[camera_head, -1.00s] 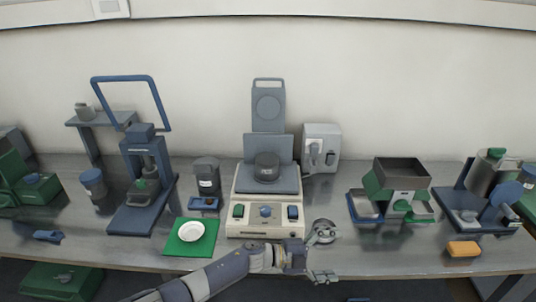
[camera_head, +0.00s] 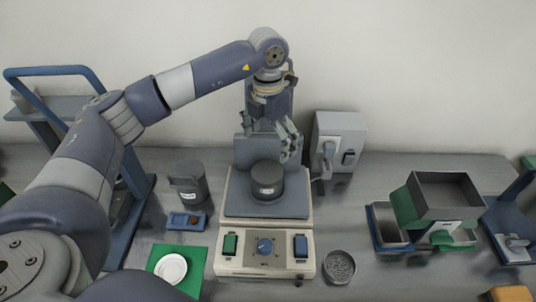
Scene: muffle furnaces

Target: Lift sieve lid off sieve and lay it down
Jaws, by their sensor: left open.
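A dark, squat round container with a small pale label, apparently the sieve (camera_head: 267,190), stands upright on the grey plate of a cream machine. Its flat dark top, apparently the sieve lid (camera_head: 267,172), is on it; the seam between them is too small to tell. My left gripper (camera_head: 268,138) hangs above and slightly behind it, pointing down. Its fingers are spread to either side, empty and apart from the lid. My right gripper is not in view.
The cream machine (camera_head: 264,268) has green and blue switches and a blue knob. A round shallow metal dish (camera_head: 340,266) lies to its right. A white dish (camera_head: 172,269) sits on a green mat (camera_head: 157,254) at left. Some bench is bare between machine and green-grey hopper (camera_head: 440,197).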

